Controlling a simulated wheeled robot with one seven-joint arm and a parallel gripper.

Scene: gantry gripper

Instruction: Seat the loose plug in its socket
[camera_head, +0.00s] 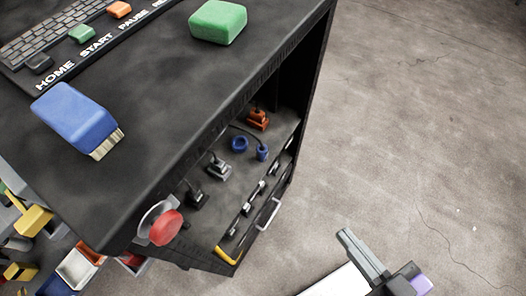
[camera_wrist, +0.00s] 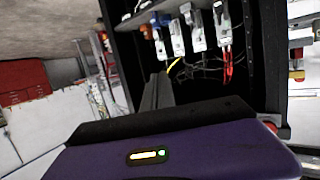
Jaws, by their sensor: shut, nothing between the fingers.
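In the head view, a small blue cylinder (camera_head: 262,152), which looks like the loose plug, is inside the open cabinet with a dark cable near it. A blue ring (camera_head: 239,144), possibly its socket, is just left of it. Orange (camera_head: 257,119), grey (camera_head: 218,168) and black (camera_head: 195,198) connectors sit in the same row. My gripper (camera_head: 345,236) is shut and empty, outside the cabinet to the lower right, well apart from the plug. In the wrist view its fingers (camera_wrist: 158,92) are together, pointing towards the cabinet. I cannot tell the plug apart there.
The black cabinet top (camera_head: 150,130) holds a blue brush (camera_head: 75,118), a green block (camera_head: 217,21) and a keyboard (camera_head: 55,40). A red button (camera_head: 165,228) projects at the near corner. A handle (camera_head: 268,213) edges the opening. The floor (camera_head: 420,120) to the right is clear.

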